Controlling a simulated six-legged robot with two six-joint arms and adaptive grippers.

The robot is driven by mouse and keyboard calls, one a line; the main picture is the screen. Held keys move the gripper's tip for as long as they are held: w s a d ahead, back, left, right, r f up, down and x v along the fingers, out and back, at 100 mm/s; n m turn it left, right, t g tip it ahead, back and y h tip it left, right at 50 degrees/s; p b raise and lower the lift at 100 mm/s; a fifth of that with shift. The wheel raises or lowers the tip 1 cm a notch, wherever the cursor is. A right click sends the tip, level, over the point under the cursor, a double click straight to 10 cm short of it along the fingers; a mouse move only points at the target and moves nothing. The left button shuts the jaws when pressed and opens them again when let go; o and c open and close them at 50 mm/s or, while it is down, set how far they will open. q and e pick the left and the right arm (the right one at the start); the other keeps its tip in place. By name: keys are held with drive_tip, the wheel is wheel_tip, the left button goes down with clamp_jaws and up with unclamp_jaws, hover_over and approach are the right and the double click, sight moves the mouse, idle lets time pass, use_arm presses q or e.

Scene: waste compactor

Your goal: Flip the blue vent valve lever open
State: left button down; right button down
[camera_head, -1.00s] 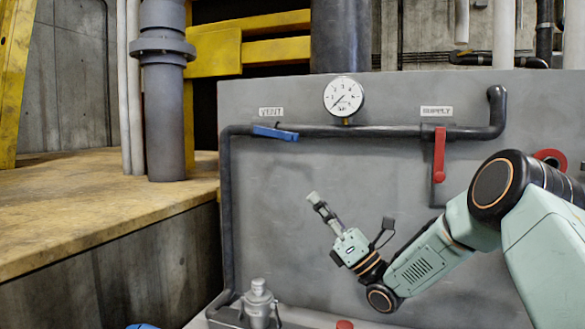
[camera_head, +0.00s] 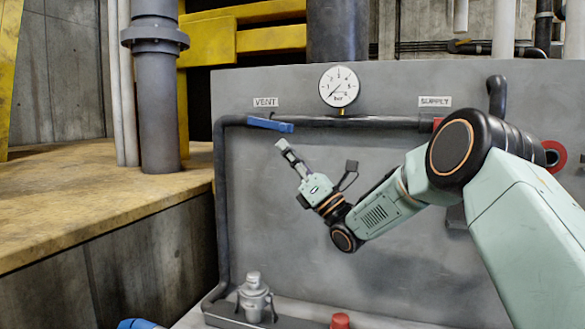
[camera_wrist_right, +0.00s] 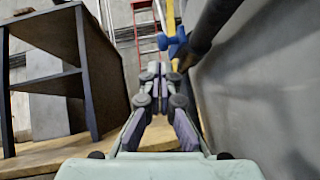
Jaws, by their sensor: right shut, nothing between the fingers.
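The blue vent valve lever (camera_head: 270,124) lies nearly along the dark pipe below the VENT label (camera_head: 265,102), its right end slightly lower. My right gripper (camera_head: 281,146) is shut and empty, pointing up and left, just below the lever with a small gap in the head view. I see no contact. My left gripper is not in view.
A pressure gauge (camera_head: 338,86) stands above the pipe, right of the lever. My right arm mostly covers the red lever below the SUPPLY label (camera_head: 435,102). A grey panel (camera_head: 270,215) stands behind the arm. A grey fitting (camera_head: 254,293) and red knob (camera_head: 340,321) are low down.

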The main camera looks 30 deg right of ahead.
sight(284, 128)
drive_tip(key=r, duration=0.1)
drive_tip(key=d+r, duration=0.1)
drive_tip(key=s+r+g, duration=0.1)
drive_tip(key=shift+d+r+n, duration=0.1)
drive_tip(key=shift+d+n, duration=0.05)
drive_tip(key=shift+n, duration=0.15)
drive_tip(key=shift+w+a, duration=0.2)
drive_tip(key=shift+w, duration=0.15)
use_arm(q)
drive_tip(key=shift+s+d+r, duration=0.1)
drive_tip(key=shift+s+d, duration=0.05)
use_arm(e)
drive_tip(key=shift+s, duration=0.1)
drive_tip(key=shift+s+d, duration=0.1)
